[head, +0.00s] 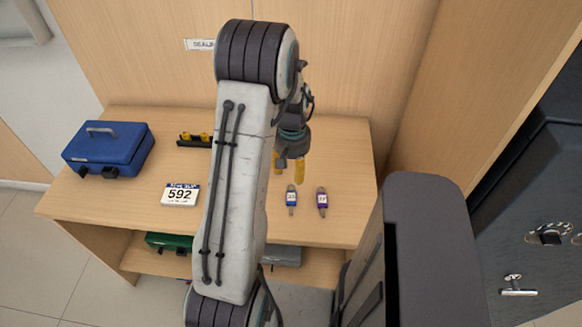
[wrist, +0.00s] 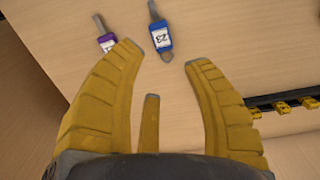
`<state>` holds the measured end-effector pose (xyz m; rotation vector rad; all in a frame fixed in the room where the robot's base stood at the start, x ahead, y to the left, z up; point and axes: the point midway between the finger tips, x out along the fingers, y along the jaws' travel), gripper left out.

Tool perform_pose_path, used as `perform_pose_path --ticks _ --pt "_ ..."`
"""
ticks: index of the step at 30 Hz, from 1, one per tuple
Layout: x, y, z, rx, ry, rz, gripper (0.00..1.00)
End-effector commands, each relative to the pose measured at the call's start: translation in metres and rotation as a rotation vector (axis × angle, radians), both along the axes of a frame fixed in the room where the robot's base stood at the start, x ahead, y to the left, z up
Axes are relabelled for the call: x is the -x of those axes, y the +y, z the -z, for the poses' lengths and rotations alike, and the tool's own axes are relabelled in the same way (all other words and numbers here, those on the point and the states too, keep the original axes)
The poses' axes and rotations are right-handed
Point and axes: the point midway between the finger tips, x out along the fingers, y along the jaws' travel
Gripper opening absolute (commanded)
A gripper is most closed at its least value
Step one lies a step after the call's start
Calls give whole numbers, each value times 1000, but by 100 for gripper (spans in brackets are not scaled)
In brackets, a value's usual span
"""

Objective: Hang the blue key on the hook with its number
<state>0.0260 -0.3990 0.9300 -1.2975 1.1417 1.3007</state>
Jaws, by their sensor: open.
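The blue key (head: 291,197) lies on the wooden counter. In the wrist view the blue key (wrist: 161,38) lies just beyond my fingertips; its white label, upside down, seems to read 23. My gripper (head: 288,172) is open and empty above the counter, behind the blue key in the head view. In the wrist view my gripper (wrist: 165,56) has its yellow fingers apart. A black rail with yellow hooks (head: 194,139) is at the counter's back, partly hidden by my arm. The rail (wrist: 285,104) also shows at the wrist view's right; hook numbers are unreadable.
A purple-tagged key (head: 322,201) lies right of the blue one; in the wrist view the purple key (wrist: 106,41) is at left. A card reading 592 (head: 180,195) and a blue cash box (head: 108,149) stand left. A green box (head: 168,242) is on the lower shelf.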

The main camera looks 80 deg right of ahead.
Motion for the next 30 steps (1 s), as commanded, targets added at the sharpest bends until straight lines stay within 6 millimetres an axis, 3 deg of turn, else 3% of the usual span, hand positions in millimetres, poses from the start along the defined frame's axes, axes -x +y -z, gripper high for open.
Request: perform_pose_path --ticks 14,30 --pt "0 -1 11 4 0 -28 46" --pt "0 -1 45 4 0 -27 46"
